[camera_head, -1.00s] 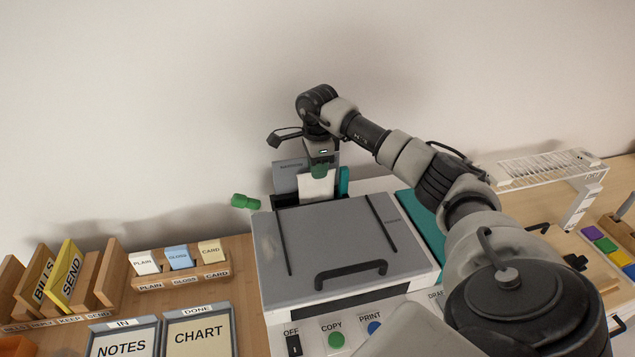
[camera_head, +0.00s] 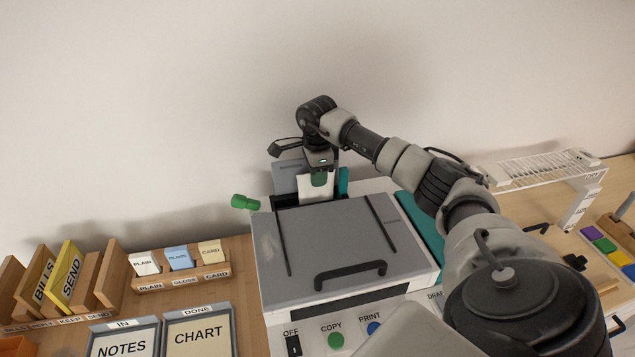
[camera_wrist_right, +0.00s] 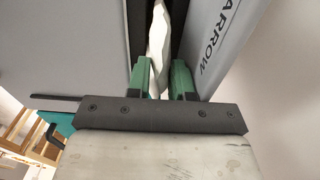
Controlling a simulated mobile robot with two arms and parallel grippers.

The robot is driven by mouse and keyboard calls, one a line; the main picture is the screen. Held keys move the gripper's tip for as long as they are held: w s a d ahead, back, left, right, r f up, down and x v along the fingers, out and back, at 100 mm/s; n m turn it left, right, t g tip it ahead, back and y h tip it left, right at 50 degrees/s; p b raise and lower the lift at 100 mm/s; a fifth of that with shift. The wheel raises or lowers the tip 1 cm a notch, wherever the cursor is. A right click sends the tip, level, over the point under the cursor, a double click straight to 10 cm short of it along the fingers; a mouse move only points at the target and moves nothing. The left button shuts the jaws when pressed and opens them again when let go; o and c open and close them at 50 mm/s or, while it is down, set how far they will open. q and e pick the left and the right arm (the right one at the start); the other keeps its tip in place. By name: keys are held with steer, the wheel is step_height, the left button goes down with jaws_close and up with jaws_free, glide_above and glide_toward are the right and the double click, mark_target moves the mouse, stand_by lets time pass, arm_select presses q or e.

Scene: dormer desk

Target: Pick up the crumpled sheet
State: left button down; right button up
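The crumpled sheet (camera_head: 313,189) is white and stands upright in the slot at the back of the grey-lidded printer (camera_head: 345,240). In the right wrist view the sheet (camera_wrist_right: 158,40) runs as a narrow, wavy white edge between dark slot walls. My right gripper (camera_head: 319,180) points down over the sheet from behind the lid. In the right wrist view its two green fingers (camera_wrist_right: 163,78) are apart, with the sheet's near edge between them, closer to the left finger. I cannot tell whether that finger touches it. My left gripper is not in view.
A grey panel (camera_wrist_right: 222,45) marked "ARROW" stands close beside the right finger. A green knob (camera_head: 245,202) sticks out left of the printer. Paper bins (camera_head: 180,273) and labelled trays (camera_head: 198,335) stand left; a white rack (camera_head: 545,168) stands right.

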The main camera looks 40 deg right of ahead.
jaws_close()
